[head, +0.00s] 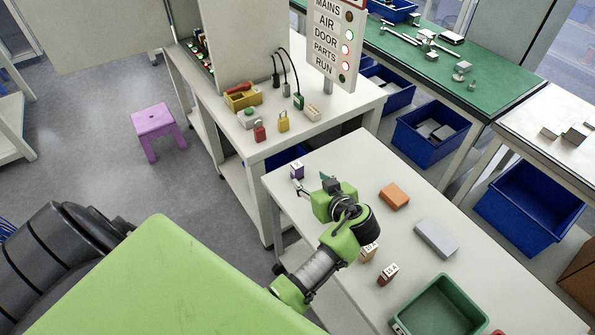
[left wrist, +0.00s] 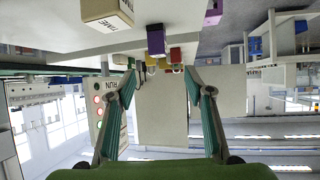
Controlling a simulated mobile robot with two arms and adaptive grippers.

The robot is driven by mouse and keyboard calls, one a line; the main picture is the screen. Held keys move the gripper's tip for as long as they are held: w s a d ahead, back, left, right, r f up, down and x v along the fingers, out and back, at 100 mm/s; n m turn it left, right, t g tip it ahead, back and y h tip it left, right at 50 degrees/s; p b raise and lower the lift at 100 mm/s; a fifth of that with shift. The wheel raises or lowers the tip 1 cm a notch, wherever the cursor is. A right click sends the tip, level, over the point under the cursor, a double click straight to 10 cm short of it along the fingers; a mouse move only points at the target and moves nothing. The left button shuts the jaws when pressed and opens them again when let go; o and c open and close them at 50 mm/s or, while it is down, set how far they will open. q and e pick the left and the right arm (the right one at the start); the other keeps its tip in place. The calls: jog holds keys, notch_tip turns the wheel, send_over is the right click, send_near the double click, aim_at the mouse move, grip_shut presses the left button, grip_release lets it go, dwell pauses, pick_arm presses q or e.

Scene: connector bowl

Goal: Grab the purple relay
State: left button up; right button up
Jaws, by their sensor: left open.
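The purple relay (head: 297,170), a small block with a white labelled top, stands at the far left corner of the near white table (head: 345,150). In the upside-down left wrist view the purple relay (left wrist: 156,40) appears above the gap between my fingertips, apart from them. My left gripper (head: 324,178) is just right of the relay in the head view, its fingers partly hidden by its own body. In the left wrist view my left gripper (left wrist: 160,70) has its fingers spread, with nothing held between them. My right gripper is out of view.
A tan relay (head: 369,251) and a dark red relay (head: 388,273) stand nearer on the table. An orange block (head: 394,196), a grey block (head: 436,238) and a green bin (head: 440,310) lie to the right. A signal board (head: 336,42) stands on the bench behind.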

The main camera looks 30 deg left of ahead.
aim_at(299, 169)
pick_arm(q)
jog(key=b+x, duration=0.3)
jog(key=x, duration=0.5)
jog(key=shift+w+a+f, duration=0.15)
jog(key=shift+w+a, duration=0.05)
jog(key=shift+w, duration=0.05)
jog(key=b+x, duration=0.2)
jog(key=x, duration=0.2)
jog(key=shift+w+f, duration=0.2)
jog(key=shift+w+a+f+b, duration=0.1)
jog(key=shift+w+a+b, duration=0.15)
jog(key=shift+b, duration=0.05)
jog(key=shift+s, duration=0.1)
jog(key=shift+c, duration=0.4)
jog(key=c, duration=1.2)
